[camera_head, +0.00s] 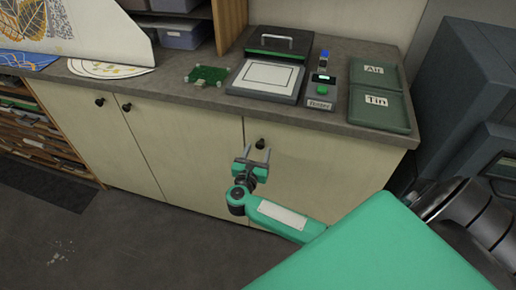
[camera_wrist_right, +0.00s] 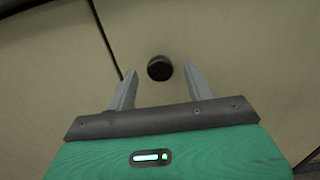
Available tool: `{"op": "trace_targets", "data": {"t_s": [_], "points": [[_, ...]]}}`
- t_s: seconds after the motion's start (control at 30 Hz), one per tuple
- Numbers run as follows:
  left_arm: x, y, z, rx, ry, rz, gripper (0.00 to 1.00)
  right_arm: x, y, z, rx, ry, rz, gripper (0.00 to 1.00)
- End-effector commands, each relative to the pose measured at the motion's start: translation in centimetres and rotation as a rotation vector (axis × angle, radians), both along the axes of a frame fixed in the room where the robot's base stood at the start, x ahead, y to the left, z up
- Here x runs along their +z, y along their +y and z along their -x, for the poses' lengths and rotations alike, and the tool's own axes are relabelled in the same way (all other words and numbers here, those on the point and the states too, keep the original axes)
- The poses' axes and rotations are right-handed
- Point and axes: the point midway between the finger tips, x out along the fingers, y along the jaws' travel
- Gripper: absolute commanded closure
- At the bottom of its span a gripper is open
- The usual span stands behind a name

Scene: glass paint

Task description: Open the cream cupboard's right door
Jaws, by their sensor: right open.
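The cream cupboard (camera_head: 190,150) stands under the grey worktop, with several flat doors. Its right door (camera_head: 310,165) is flush with the front and looks closed. A dark round knob (camera_head: 260,143) sits near that door's upper left edge. My right gripper (camera_head: 257,153) is open just in front of the knob, fingers pointing at the door. In the right wrist view the knob (camera_wrist_right: 160,68) shows just beyond and between the two fingertips (camera_wrist_right: 160,75); nothing is gripped. The dark gap along the door's left edge (camera_wrist_right: 104,38) runs left of the knob. My left gripper is not in view.
The worktop (camera_head: 330,122) carries a press-like device (camera_head: 268,80), a small green board (camera_head: 207,75), a tester box (camera_head: 320,92) and bins labelled All and Tin (camera_head: 377,98). A grey cabinet (camera_head: 460,90) stands at the right. The floor (camera_head: 130,235) in front is clear.

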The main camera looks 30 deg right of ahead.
Motion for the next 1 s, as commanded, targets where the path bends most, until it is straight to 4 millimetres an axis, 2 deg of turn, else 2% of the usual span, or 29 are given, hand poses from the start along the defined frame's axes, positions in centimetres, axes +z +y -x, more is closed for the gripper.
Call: {"op": "trace_targets", "data": {"t_s": [0.4,0.67,0.87,1.0], "points": [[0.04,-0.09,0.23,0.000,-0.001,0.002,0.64,-0.04,-0.66,-0.54,0.001,0.001,0.001,0.47],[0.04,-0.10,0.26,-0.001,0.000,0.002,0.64,-0.04,-0.64,-0.52,0.000,0.001,0.001,0.98],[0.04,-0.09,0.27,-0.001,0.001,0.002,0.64,-0.05,-0.53,-0.37,0.002,0.001,0.001,1.00],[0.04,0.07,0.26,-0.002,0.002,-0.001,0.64,-0.09,0.16,0.41,0.015,0.001,0.000,1.00]]}}
